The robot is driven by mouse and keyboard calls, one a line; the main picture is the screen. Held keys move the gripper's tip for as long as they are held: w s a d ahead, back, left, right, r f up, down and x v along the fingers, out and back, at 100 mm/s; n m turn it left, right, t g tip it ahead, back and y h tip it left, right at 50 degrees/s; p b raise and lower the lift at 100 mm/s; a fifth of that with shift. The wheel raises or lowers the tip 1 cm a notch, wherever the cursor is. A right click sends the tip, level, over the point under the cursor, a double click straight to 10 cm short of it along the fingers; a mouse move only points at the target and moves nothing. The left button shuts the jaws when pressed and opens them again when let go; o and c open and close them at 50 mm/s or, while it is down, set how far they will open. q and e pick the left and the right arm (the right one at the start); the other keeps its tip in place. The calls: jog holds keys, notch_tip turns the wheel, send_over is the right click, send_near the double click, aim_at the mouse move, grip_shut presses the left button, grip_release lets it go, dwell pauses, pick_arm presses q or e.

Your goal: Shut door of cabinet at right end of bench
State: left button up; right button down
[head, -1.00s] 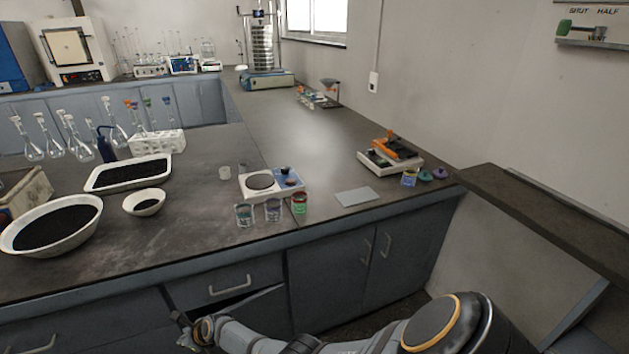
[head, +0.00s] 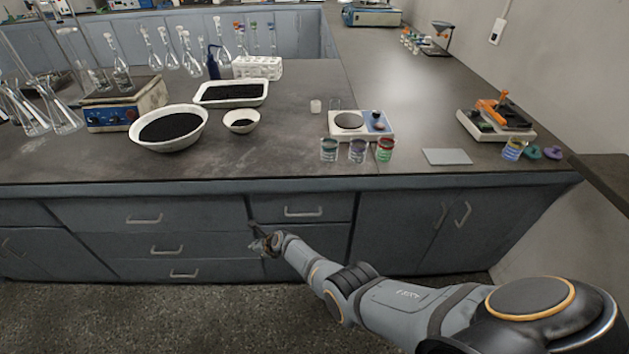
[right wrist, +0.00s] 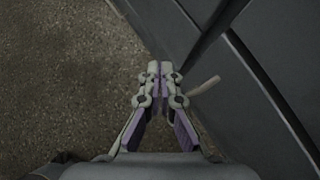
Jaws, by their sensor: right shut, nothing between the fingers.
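The bench's right part has a drawer with a handle (head: 303,212) above a grey door panel (head: 318,240), partly hidden by my right arm. The panel looks flush with the front, with no dark opening visible. My right gripper (head: 255,240) is shut and empty at the panel's left edge. In the right wrist view the shut fingers (right wrist: 160,72) are close to the grey cabinet front (right wrist: 270,50); a pale handle (right wrist: 203,87) stands out beside them. Contact is unclear. Further right, double doors (head: 405,230) with two handles are shut. My left gripper is out of view.
Drawers (head: 150,240) lie left of the gripper. The speckled floor (head: 150,320) in front is clear.

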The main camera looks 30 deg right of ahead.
jog(key=s+a+r+p, duration=0.4)
jog(key=s+r+p, duration=0.3)
jog(key=p, duration=0.3)
jog(key=shift+s+r, duration=0.2)
jog(key=shift+s, duration=0.25)
